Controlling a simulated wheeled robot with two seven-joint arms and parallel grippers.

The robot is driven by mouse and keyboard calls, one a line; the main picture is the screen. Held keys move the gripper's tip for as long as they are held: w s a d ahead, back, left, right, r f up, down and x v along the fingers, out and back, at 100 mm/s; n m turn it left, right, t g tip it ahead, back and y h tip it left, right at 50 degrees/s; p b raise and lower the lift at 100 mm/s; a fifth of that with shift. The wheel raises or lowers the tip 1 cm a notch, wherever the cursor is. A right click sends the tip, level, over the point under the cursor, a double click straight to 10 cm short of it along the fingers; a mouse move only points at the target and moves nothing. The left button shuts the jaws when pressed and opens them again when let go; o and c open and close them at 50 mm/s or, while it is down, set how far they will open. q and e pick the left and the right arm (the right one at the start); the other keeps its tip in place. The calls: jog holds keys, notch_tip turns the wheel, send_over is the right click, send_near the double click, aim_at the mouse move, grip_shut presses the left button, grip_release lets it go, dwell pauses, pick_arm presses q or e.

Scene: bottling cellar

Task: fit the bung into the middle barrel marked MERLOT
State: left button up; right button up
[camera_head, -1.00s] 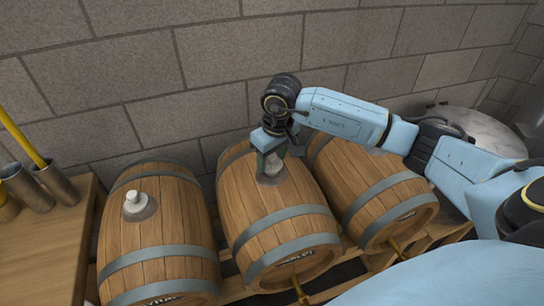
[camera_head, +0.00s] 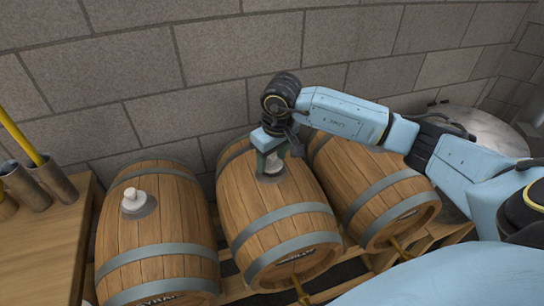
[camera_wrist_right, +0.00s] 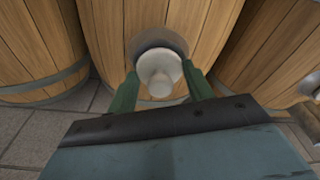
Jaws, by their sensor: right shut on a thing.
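The middle barrel (camera_head: 275,218) lies on its side on a rack; the lettering on its front end is too small to read surely. My right gripper (camera_head: 272,167) is over the top of this barrel, shut on a pale bung (camera_head: 273,162). In the right wrist view the bung (camera_wrist_right: 160,75) stands between the two green fingers, in front of the dark round patch on the barrel's wood. The bung overlaps the patch, and I cannot tell whether its lower end is inside the hole. My left gripper is not in view.
The left barrel (camera_head: 160,235) has a white bung (camera_head: 133,199) on top. The right barrel (camera_head: 375,190) is partly behind my right arm. A wooden table (camera_head: 45,240) with metal cups stands at the left, and a block wall (camera_head: 220,60) is close behind.

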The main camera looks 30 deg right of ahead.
dwell(0.3)
jog(key=o, duration=1.5)
jog(key=shift+r+p, duration=2.1)
jog(key=shift+r, duration=1.85)
